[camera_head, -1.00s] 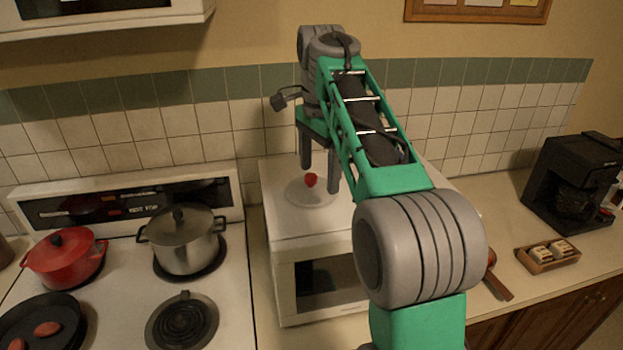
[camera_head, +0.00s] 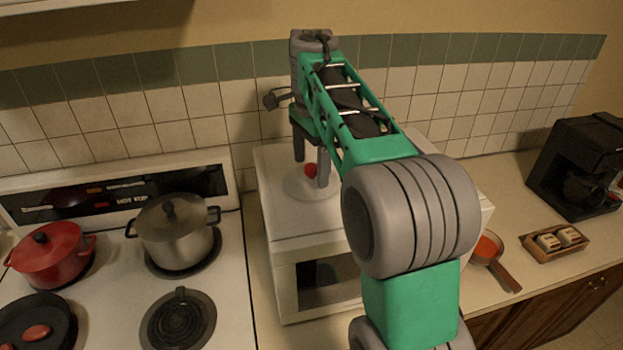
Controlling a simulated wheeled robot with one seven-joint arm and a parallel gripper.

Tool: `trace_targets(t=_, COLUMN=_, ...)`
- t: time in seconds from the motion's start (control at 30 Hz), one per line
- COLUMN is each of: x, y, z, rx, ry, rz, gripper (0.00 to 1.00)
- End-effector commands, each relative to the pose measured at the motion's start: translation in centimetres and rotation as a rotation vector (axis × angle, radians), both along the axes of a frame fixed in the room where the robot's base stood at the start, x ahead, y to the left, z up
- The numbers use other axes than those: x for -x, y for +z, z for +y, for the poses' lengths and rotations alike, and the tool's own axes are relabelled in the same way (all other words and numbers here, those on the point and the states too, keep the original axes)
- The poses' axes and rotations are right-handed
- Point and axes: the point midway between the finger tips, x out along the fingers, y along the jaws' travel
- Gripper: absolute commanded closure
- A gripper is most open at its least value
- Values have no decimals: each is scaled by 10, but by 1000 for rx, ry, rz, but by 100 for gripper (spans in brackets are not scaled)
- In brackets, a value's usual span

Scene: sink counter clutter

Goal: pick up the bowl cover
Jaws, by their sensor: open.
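The bowl cover (camera_head: 298,189) looks like a pale, see-through disc with a red knob (camera_head: 311,171). It lies on top of the white microwave (camera_head: 268,209). My gripper (camera_head: 311,173) points down over the cover with its two dark fingers apart. The red knob shows between the fingers. I cannot tell whether either finger touches the knob or the cover. My arm hides the right part of the microwave, and the right finger overlaps part of the cover.
A stove at left holds a steel pot (camera_head: 174,238), a red pot (camera_head: 48,256) and a dark pan (camera_head: 38,322). At right are a coffee maker (camera_head: 578,168), a small tray (camera_head: 529,250) and an orange-red pan (camera_head: 489,248). Counter between them is clear.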

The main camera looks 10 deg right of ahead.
Motion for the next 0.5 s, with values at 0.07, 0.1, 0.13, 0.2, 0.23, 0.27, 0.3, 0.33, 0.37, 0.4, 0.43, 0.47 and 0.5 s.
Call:
trace_targets(t=0.07, x=1, y=-5, z=1, rx=1, ry=2, rz=1, gripper=13)
trace_targets(t=0.1, x=1, y=-7, z=1, rx=2, ry=2, rz=0, gripper=13)
trace_targets(t=0.13, x=2, y=-9, z=1, rx=2, ry=2, rz=1, gripper=13)
trace_targets(t=0.2, x=2, y=-11, z=0, rx=4, ry=2, rz=1, gripper=13)
trace_targets(t=0.23, x=2, y=-12, z=0, rx=5, ry=4, rz=1, gripper=13)
trace_targets(t=0.27, x=2, y=-12, z=0, rx=5, ry=3, rz=1, gripper=13)
trace_targets(t=0.3, x=2, y=-12, z=0, rx=5, ry=2, rz=1, gripper=13)
trace_targets(t=0.33, x=2, y=-13, z=0, rx=5, ry=3, rz=1, gripper=13)
trace_targets(t=0.37, x=2, y=-13, z=0, rx=5, ry=3, rz=1, gripper=13)
trace_targets(t=0.4, x=2, y=-13, z=0, rx=5, ry=3, rz=1, gripper=13)
trace_targets(t=0.43, x=2, y=-13, z=0, rx=5, ry=3, rz=1, gripper=13)
trace_targets(t=0.47, x=2, y=-13, z=0, rx=5, ry=3, rz=1, gripper=13)
trace_targets(t=0.5, x=2, y=-13, z=0, rx=5, ry=4, rz=1, gripper=16)
